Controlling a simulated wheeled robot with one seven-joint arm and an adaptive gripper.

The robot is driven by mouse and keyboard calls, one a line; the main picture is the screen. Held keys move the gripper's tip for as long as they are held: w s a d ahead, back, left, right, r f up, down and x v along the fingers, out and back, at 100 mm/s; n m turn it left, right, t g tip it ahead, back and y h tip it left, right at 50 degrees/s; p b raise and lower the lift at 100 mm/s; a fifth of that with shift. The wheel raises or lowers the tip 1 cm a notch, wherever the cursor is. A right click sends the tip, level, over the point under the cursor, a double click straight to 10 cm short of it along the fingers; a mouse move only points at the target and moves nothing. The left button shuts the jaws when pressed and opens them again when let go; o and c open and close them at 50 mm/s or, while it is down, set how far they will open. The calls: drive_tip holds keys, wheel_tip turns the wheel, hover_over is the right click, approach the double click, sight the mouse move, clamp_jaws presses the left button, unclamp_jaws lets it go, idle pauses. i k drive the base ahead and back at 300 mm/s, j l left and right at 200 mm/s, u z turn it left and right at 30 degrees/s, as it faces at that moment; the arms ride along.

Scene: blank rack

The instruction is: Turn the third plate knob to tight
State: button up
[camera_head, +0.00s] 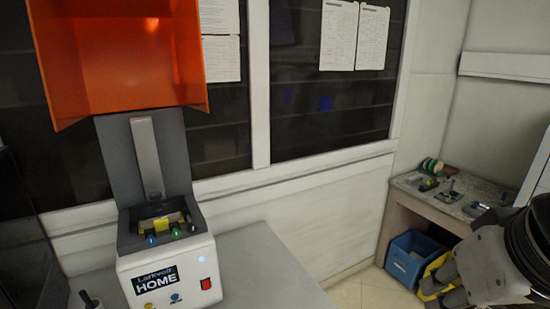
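A white machine labelled HOME (190,268) stands on a grey table at the left, its orange cover (120,60) raised. In its dark top recess is a yellow block (160,223). Small knobs line the front of the recess: a blue one (151,240), a green one (176,233) and one at the right (192,228) whose colour is unclear. I cannot tell which is the third plate knob or how tight any is. The end of my arm, with my gripper (455,285), is at the lower right edge, far from the machine. Its fingers are not clear.
The grey table (262,270) is bare right of the machine. A small dark object (88,300) is at its lower left. A side bench (420,192) with small items stands at the right, with a blue crate (410,260) below. A windowed wall is behind.

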sight(192, 229)
drive_tip(key=u, duration=1.25)
drive_tip(key=i+j+z, duration=0.1)
drive_tip(key=j+z, duration=0.15)
drive_tip(key=j, duration=1.05)
